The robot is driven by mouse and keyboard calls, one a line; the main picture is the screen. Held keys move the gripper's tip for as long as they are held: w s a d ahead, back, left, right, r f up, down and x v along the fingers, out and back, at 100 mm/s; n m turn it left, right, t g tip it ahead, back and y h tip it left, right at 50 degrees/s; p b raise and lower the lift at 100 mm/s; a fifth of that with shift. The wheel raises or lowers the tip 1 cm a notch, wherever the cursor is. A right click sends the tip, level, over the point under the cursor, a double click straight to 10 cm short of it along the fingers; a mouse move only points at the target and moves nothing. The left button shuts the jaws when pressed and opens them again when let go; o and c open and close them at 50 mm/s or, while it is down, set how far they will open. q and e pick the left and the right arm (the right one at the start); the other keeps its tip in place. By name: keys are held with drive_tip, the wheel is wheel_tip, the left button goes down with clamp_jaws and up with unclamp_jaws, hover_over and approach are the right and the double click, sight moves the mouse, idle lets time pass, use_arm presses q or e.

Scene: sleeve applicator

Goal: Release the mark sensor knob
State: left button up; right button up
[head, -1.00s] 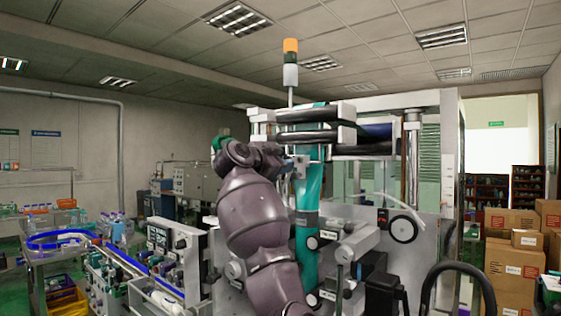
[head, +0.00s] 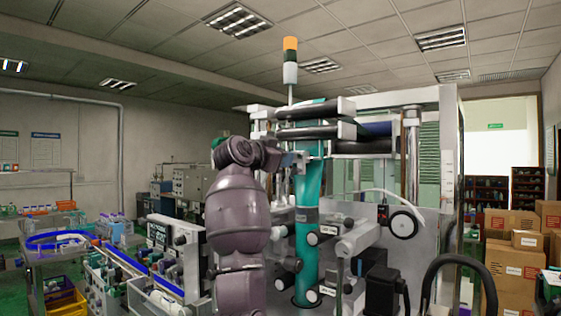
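One of my arms, most likely the left, rises in front of the sleeve applicator (head: 355,215). Its wrist bends right, and the small grey gripper (head: 295,159) is beside the upper part of the teal sleeve film (head: 308,178). The gripper is too small and partly hidden to tell whether its fingers are open or shut. I cannot pick out the mark sensor or its knob at this size; the spot by the gripper is cluttered. My other gripper is not in view.
Black rollers (head: 312,131) stick out above the gripper, and white-ended rollers (head: 329,231) stand lower right. A bottle conveyor (head: 130,262) runs at lower left. A black curved hose (head: 460,263) is at lower right. Cardboard boxes (head: 515,265) stand at far right.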

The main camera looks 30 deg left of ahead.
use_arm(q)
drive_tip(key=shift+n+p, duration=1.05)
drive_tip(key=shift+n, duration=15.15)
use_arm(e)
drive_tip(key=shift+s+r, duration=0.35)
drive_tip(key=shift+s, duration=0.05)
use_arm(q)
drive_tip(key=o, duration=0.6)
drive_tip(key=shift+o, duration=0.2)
